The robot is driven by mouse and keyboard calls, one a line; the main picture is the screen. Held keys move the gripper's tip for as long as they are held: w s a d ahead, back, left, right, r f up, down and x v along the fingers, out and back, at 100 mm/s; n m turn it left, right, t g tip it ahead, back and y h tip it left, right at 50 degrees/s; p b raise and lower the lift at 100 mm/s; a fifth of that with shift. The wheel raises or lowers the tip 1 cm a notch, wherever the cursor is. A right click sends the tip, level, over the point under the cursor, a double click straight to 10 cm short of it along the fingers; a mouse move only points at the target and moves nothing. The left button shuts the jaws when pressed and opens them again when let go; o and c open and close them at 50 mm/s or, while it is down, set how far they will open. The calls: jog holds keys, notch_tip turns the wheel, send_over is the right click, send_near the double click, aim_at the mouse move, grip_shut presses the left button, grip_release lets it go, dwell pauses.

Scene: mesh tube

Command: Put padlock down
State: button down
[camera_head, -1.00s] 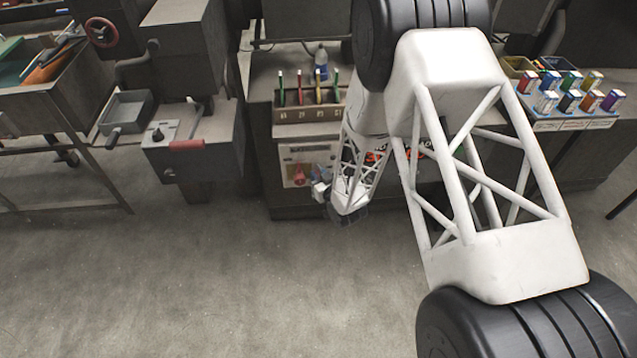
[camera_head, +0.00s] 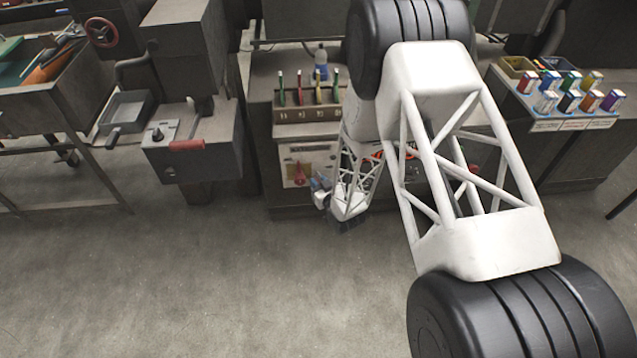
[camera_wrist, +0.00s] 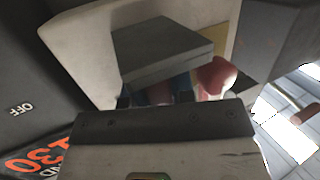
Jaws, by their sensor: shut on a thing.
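My gripper (camera_head: 320,190) is in front of the pale switch panel (camera_head: 322,152), near its lower right, and is small in the head view. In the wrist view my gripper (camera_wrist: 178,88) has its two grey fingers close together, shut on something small. Blue and reddish parts show between and behind the fingers; I take the held thing to be the padlock, mostly hidden. A rounded red part (camera_wrist: 215,75) shows beside the fingers, in front of the pale panel with a yellow patch. The red switch handle (camera_head: 299,173) shows on the panel in the head view, left of my gripper.
Above the panel is a rack (camera_head: 308,113) with several coloured tags and a bottle (camera_head: 321,62). A dark machine (camera_head: 195,140) is at left. The floor in front is clear.

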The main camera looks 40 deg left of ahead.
jog(key=shift+f, duration=0.15)
jog(key=c, duration=1.2)
grip_release()
jog(key=shift+c, duration=0.2)
jog(key=shift+s+d+r, duration=0.1)
jog(key=shift+d+r, duration=0.15)
jog(key=shift+d, duration=0.1)
jog(key=v, duration=1.1)
jog(key=shift+s+d+f, duration=0.1)
jog(key=shift+s, duration=0.05)
